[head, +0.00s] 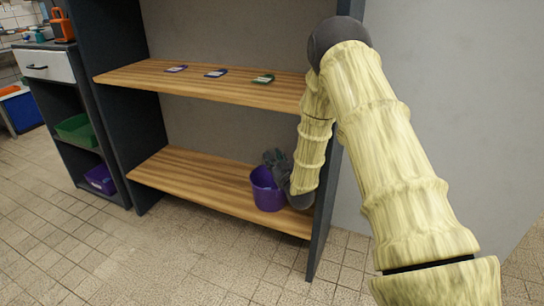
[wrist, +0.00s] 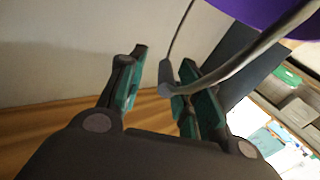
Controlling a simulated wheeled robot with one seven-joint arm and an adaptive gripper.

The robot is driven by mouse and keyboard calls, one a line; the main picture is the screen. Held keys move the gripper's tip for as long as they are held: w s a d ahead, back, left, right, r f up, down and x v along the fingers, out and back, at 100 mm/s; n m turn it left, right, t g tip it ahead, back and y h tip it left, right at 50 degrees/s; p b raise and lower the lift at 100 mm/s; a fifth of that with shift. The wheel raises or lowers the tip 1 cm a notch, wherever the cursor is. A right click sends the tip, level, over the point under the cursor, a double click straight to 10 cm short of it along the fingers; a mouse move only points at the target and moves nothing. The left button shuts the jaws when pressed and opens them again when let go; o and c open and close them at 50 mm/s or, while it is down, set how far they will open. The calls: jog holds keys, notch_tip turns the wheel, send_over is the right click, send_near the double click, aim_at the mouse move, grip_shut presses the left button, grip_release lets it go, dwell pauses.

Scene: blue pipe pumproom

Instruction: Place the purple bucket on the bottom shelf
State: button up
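The purple bucket (head: 267,188) is at the right end of the wooden bottom shelf (head: 185,180), upright, and its base appears to rest on the board. My gripper (head: 280,163) is at the bucket's rim, partly hidden by it. In the wrist view my gripper (wrist: 160,88) has its two fingers apart. The bucket's grey handle (wrist: 225,78) crosses close to the right finger, with its thick grip between the fingers; I cannot tell whether it touches. Part of the purple bucket (wrist: 262,12) shows at the upper right.
The upper shelf (head: 140,77) holds several small packets. A dark side panel (head: 325,205) stands close right of my gripper. The left half of the bottom shelf is bare. A cabinet at left holds a green bin (head: 78,130) and a purple bin (head: 100,179).

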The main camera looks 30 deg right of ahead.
jog(key=s+a+p, duration=0.1)
jog(key=s+p, duration=0.1)
jog(key=s, duration=0.8)
jog(key=s+a+f+g+y, duration=0.1)
jog(key=s+a+f+g, duration=0.5)
jog(key=s+f, duration=0.4)
jog(key=s+a+f+g+y, duration=0.1)
jog(key=s+a+f+g, duration=0.2)
jog(key=s+a+f, duration=0.75)
jog(key=s+a+f+g, duration=0.1)
jog(key=s+f+g, duration=0.1)
jog(key=s, duration=0.6)
jog(key=s+a+f+g, duration=0.2)
jog(key=s+f+g, duration=0.1)
jog(key=s, duration=0.5)
jog(key=s+a+f+m+g, duration=0.1)
jog(key=s+a+f+g, duration=0.1)
jog(key=s, duration=0.6)
jog(key=shift+s+f+g, duration=0.15)
jog(key=shift+f+g, duration=0.55)
jog(key=shift+g, duration=0.2)
jog(key=shift+a, duration=0.1)
notch_tip(320, 180, up, 32)
jog(key=p, duration=3.2)
